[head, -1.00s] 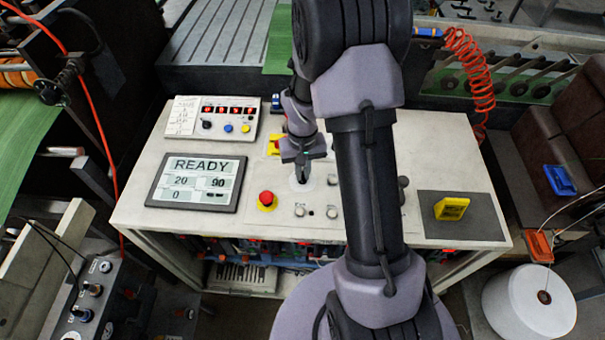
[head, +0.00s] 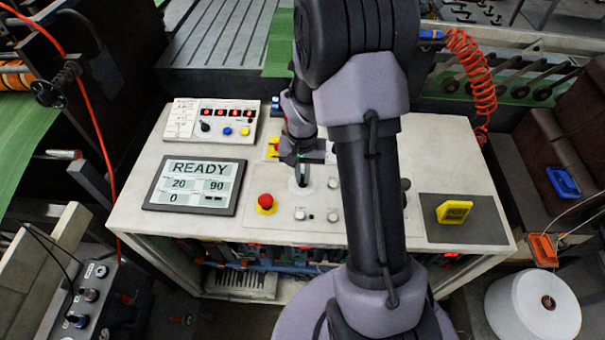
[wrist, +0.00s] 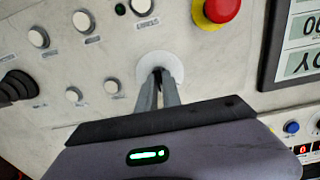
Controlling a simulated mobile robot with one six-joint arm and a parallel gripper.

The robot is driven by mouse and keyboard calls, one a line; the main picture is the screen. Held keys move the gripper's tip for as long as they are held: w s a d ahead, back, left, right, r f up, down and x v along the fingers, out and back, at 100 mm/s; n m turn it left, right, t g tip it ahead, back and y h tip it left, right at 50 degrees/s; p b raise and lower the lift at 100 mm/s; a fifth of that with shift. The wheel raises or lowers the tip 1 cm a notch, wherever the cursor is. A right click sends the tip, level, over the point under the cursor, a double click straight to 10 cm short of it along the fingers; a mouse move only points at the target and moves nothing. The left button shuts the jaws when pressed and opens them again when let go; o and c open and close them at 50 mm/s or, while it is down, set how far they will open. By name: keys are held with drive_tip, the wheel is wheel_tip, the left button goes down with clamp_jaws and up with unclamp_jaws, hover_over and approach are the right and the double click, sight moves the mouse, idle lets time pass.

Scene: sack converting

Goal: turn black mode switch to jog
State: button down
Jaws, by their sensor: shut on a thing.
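My gripper (head: 302,178) reaches down onto the white control desk (head: 130,208), just right of the display. In the wrist view my gripper (wrist: 160,78) has its two fingers close together over a pale round dial plate (wrist: 150,64). It is shut on the black mode switch at the centre of that plate. The fingers hide nearly all of the switch, so I cannot tell which position it points to. In the head view the plate (head: 301,187) shows only as a pale patch around the fingertips.
A red emergency stop (head: 265,201) sits close left of my gripper. Small white buttons (head: 300,214) lie just in front. The display (head: 196,187) reads READY, 20, 90 and 0. A yellow block (head: 453,212) rests on a dark pad at the right.

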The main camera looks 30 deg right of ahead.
sight(302, 178)
drive_tip(key=c, duration=1.5)
unclamp_jaws()
wheel_tip(302, 178, up, 18)
drive_tip(key=p, duration=0.4)
drive_tip(key=shift+f, duration=0.25)
drive_tip(key=s+a+t+b, duration=0.2)
drive_tip(key=s+a+b, duration=0.3)
drive_tip(key=s, duration=0.1)
drive_tip(key=s+a+f+n+t+y+b, duration=0.1)
drive_tip(key=s+a+t+b, duration=0.1)
drive_tip(key=s+a+b, duration=0.3)
drive_tip(key=s+a+f+n+t+y+b, duration=0.1)
drive_tip(key=s+a+b, duration=0.3)
drive_tip(key=s+a, duration=0.2)
drive_tip(key=shift+s+a+f+t+b, duration=0.1)
drive_tip(key=shift+s+a+t+b, duration=0.1)
drive_tip(key=shift+s+t+b, duration=0.2)
